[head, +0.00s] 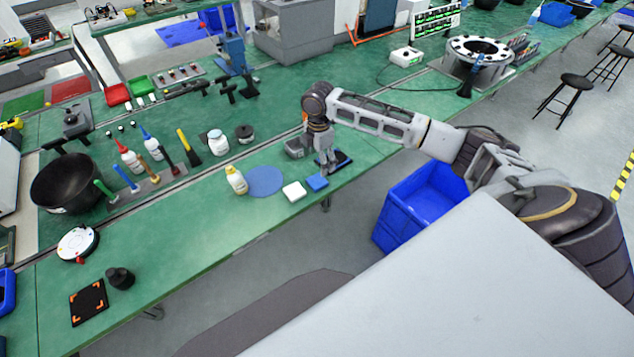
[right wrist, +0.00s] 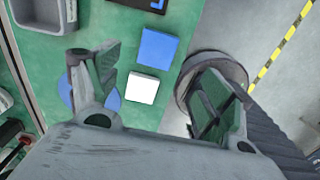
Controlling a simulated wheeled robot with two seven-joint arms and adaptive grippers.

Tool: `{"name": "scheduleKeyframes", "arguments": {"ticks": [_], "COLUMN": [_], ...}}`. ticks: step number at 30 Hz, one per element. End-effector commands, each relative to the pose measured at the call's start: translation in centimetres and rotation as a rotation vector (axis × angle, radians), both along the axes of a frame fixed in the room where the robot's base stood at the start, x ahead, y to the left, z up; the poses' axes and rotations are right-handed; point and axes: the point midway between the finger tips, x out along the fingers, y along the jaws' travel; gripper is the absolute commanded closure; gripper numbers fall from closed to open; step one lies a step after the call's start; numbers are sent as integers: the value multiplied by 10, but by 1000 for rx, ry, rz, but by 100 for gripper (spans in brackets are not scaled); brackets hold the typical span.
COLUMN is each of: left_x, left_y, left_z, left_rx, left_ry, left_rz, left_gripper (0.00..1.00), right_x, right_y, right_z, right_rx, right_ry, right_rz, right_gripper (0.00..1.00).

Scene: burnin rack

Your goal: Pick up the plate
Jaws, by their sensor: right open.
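No object is clearly marked as the plate. A flat blue round disc (head: 264,181) lies on the green bench; in the right wrist view it is partly hidden behind the left-hand finger. A white square piece (head: 294,191) and a blue square piece (head: 317,182) lie beside it. The white square (right wrist: 142,88) and blue square (right wrist: 158,47) show between the fingers in the right wrist view. My right gripper (head: 325,170) points down over the bench near the blue square, open and empty. My left gripper is not in view.
A dark flat mat (head: 343,158) and a small grey tray (head: 295,149) are close to my right gripper. A yellow-white bottle (head: 236,180) stands left of the disc. A blue crate (head: 405,222) is beyond the bench's front edge. The bench front-left of the disc is clear.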

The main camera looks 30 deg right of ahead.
Motion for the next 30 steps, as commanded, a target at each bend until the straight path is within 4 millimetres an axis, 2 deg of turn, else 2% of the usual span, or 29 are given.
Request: {"name": "scheduleKeyframes", "arguments": {"ticks": [6, 10, 25, 30], "left_x": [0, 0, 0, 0], "left_y": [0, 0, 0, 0], "left_z": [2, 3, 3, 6], "left_rx": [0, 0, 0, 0], "left_ry": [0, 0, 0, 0], "left_rz": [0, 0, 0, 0], "left_gripper": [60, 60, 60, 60], "right_x": [0, 0, 0, 1], "right_y": [1, 1, 1, 1], "right_z": [-29, -41, -48, -57], "right_rx": [1, 0, 0, 0], "right_ry": [2, 2, 0, 1], "right_rz": [1, 1, 1, 0], "right_gripper": [20, 20, 20, 20]}}
